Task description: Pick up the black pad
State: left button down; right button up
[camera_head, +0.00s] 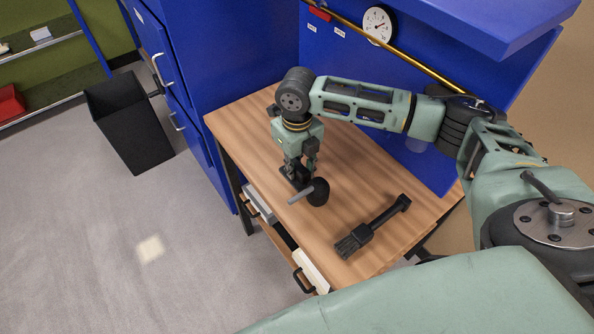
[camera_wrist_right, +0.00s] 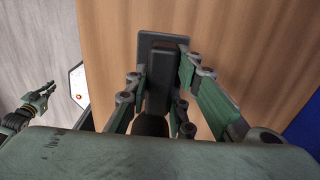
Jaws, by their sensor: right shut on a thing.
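My right gripper (camera_head: 298,180) points down at the wooden tabletop. In the right wrist view, its fingers (camera_wrist_right: 160,88) are shut on the raised middle of the black pad (camera_wrist_right: 160,43), a dark rectangular block. In the head view the pad is mostly hidden by the fingers; a dark part (camera_head: 290,184) shows below them. I cannot tell whether it touches the table.
A black brush (camera_head: 373,228) lies to the right on the wooden table (camera_head: 340,165). Drawers (camera_head: 310,272) stand partly open under the front edge. A blue cabinet and back panel (camera_head: 350,70) with a gauge (camera_head: 377,25) bound the table. A black bin (camera_head: 132,120) stands on the floor.

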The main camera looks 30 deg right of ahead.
aim_at(297, 165)
jog(key=shift+r, duration=0.1)
grip_shut()
jog(key=shift+r, duration=0.25)
notch_tip(297, 165, up, 9)
jog(key=shift+r+b, duration=0.2)
jog(key=shift+b, duration=0.6)
jog(key=shift+o, duration=1.6)
grip_release()
jog(key=c, duration=0.4)
jog(key=shift+c, duration=0.3)
grip_release()
